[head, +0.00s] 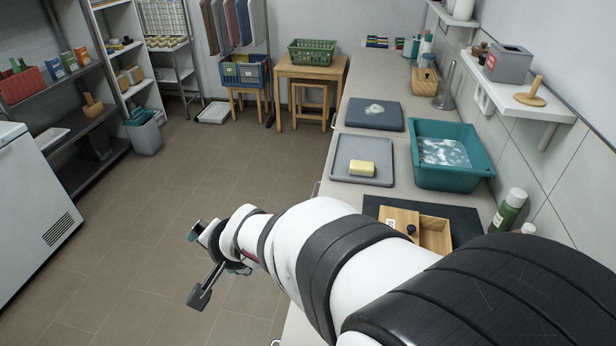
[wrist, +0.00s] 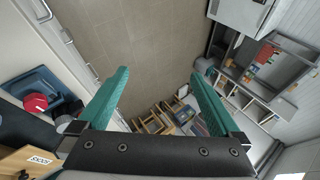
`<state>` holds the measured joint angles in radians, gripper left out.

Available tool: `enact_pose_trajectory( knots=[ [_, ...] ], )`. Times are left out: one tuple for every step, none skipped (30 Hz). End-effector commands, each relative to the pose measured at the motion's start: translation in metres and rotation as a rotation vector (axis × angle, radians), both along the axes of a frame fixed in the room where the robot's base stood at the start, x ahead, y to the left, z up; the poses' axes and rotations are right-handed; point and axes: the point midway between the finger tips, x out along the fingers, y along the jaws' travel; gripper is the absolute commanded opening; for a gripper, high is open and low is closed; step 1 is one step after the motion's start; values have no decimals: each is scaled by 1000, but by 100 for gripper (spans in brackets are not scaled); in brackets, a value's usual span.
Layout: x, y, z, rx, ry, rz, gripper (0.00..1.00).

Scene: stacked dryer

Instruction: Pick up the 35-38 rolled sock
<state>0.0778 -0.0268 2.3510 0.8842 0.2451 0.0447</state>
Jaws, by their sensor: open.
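My gripper (wrist: 160,73) is open and empty, with its two green fingers spread apart in the wrist view. In the head view my gripper (head: 194,233) is out over the floor, left of the counter. A wooden box labelled SOCKS (wrist: 30,161) is at the bottom left of the wrist view. A wooden box with a black knob and a partly open top (head: 434,234) is on the counter in the head view. A red round item with a white mark (wrist: 35,102) lies by a blue container (wrist: 38,83). I cannot tell whether it is a rolled sock; no 35-38 mark is readable.
The counter also holds a grey tray (head: 345,174) with a yellow block (head: 362,168), a teal tub (head: 425,181) of foamy water and a green bottle (head: 509,208). Shelves (head: 85,115) and a white chest (head: 35,205) stand at left. The floor (head: 150,215) between is clear.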

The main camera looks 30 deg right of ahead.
Motion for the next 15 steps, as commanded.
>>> enact_pose_trajectory(
  knots=[
    [27,-42,-18,-39,-24,-201,100],
    [37,-73,-29,-80,-31,-341,100],
    [38,-116,-47,-151,-13,-527,100],
    [29,-146,-62,-215,17,-662,100],
    [15,-172,-76,-285,62,-788,100],
    [-11,-200,-94,-385,140,-937,100],
    [-34,-215,-104,-460,209,-1030,100],
    [-56,-226,-112,-530,279,-1110,100],
    [-84,-234,-119,-616,374,-1194,100],
    [-102,-237,-123,-673,443,-1241,100],
    [-117,-238,-125,-720,503,-1277,100],
    [-133,-238,-126,-771,570,-1312,100],
    [-142,-237,-127,-800,610,-1329,100],
    [-149,-236,-127,-820,640,-1341,100],
    [-155,-237,-128,-838,666,-1350,100]
  ],
)
